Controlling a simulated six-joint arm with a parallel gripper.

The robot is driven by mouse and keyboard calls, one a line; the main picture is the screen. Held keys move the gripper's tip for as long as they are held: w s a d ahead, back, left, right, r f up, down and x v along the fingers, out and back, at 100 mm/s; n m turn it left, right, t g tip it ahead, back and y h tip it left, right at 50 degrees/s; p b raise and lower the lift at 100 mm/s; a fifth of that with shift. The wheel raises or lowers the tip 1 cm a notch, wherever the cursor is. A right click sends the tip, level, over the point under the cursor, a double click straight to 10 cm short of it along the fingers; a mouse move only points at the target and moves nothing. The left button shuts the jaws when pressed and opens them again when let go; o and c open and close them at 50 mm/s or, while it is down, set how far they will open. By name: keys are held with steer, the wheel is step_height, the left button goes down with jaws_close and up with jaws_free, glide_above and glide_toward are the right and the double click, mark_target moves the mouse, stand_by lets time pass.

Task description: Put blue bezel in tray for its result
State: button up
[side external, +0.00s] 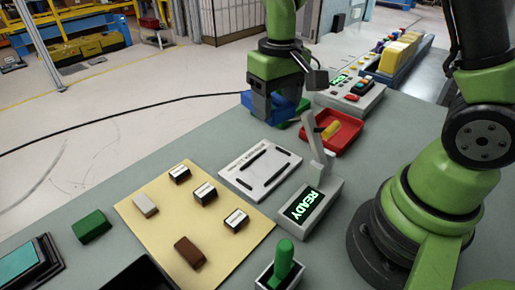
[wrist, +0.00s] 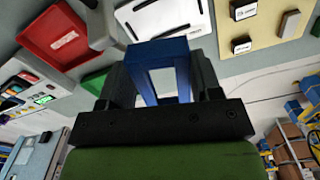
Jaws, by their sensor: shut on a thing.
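My gripper (side external: 272,104) is shut on the blue bezel (side external: 288,107), an open rectangular frame, at the far side of the table. The wrist view shows the bezel (wrist: 155,52) between the two dark fingers of my gripper (wrist: 163,80). A green surface (wrist: 97,82), perhaps a green tray, is partly hidden by the bezel and my gripper. I cannot tell whether the bezel touches it.
A grey tester with a raised lever (side external: 316,143) and a READY display (side external: 303,203) stands in front of the red tray. A white plate with black bars (side external: 250,182) lies beside it. A beige mat (side external: 150,215) bears several small blocks. A control box (side external: 352,98) stands behind.

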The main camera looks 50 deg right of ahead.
steer(key=shift+s+d+r+n, duration=0.15)
steer(key=shift+s+r+n, duration=0.05)
steer(key=shift+n, duration=0.45)
steer(key=shift+s+d+r+n, duration=0.1)
steer(key=shift+s+r+n, duration=0.1)
steer(key=shift+n, duration=0.45)
steer(key=n, duration=1.8)
glide_toward(339, 118)
steer(key=s+a+r, duration=0.2)
steer(key=a+r, duration=0.1)
steer(key=a, duration=0.2)
steer(key=f, duration=1)
steer(key=shift+w+d, duration=0.2)
steer(key=shift+w, duration=0.05)
steer(key=o, duration=1)
steer(key=shift+f, duration=0.1)
